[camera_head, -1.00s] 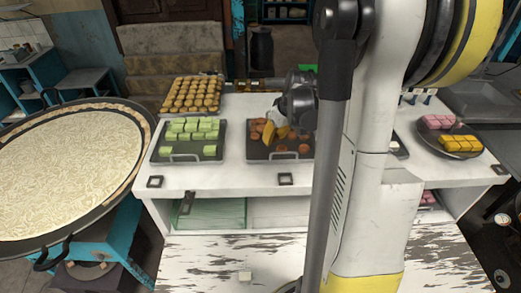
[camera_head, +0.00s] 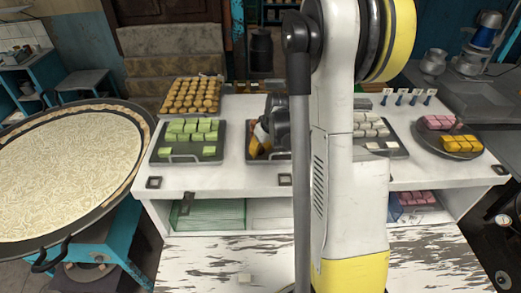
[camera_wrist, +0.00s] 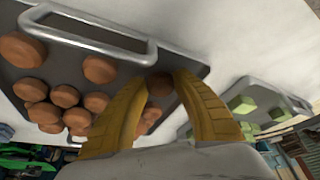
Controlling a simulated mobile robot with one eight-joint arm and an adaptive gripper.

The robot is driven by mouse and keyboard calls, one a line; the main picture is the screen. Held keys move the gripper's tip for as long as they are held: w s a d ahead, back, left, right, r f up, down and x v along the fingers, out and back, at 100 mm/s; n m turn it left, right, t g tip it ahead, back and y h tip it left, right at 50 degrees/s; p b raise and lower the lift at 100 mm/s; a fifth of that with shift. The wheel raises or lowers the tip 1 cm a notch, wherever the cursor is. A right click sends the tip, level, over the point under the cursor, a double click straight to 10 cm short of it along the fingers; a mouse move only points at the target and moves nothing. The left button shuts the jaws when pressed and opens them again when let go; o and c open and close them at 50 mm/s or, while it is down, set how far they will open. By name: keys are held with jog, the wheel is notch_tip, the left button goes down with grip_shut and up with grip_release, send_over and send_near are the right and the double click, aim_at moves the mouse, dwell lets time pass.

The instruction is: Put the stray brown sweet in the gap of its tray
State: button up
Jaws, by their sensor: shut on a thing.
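The brown sweets' dark grey tray (camera_head: 251,154) is on the white counter in the head view, mostly hidden behind my arm. In the wrist view, the same tray (camera_wrist: 205,71) holds several round brown sweets (camera_wrist: 66,96) and has a metal handle. I cannot tell whether this sweet touches the tray. In the head view, my gripper (camera_head: 261,136) is over the left part of the tray. The gap cannot be made out.
A tray of green sweets (camera_head: 191,131) stands close on the left; it also shows in the wrist view (camera_wrist: 243,105). Golden sweets (camera_head: 193,95) lie behind it. White sweets (camera_head: 370,125) and a plate of pink and yellow sweets (camera_head: 461,144) are to the right. Bare counter (camera_head: 220,178) runs along the front.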

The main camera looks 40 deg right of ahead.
jog(key=o, duration=1)
jog(key=shift+r+p, duration=0.3)
jog(key=shift+r, duration=0.05)
jog(key=p+v, duration=0.1)
jog(key=v, duration=1)
jog(key=s+a+r, duration=0.2)
jog(key=a+r, duration=0.1)
jog(key=a, duration=0.4)
jog(key=s+a+r, duration=0.2)
jog(key=a+r, duration=0.2)
jog(key=a, duration=0.3)
jog(key=s+a+r+t, duration=0.1)
jog(key=s+a+t, duration=0.1)
jog(key=s+a, duration=0.7)
jog(key=a, duration=0.2)
jog(key=shift+a+n+t, duration=0.3)
jog(key=shift+a+t, duration=0.1)
jog(key=shift+s, duration=0.1)
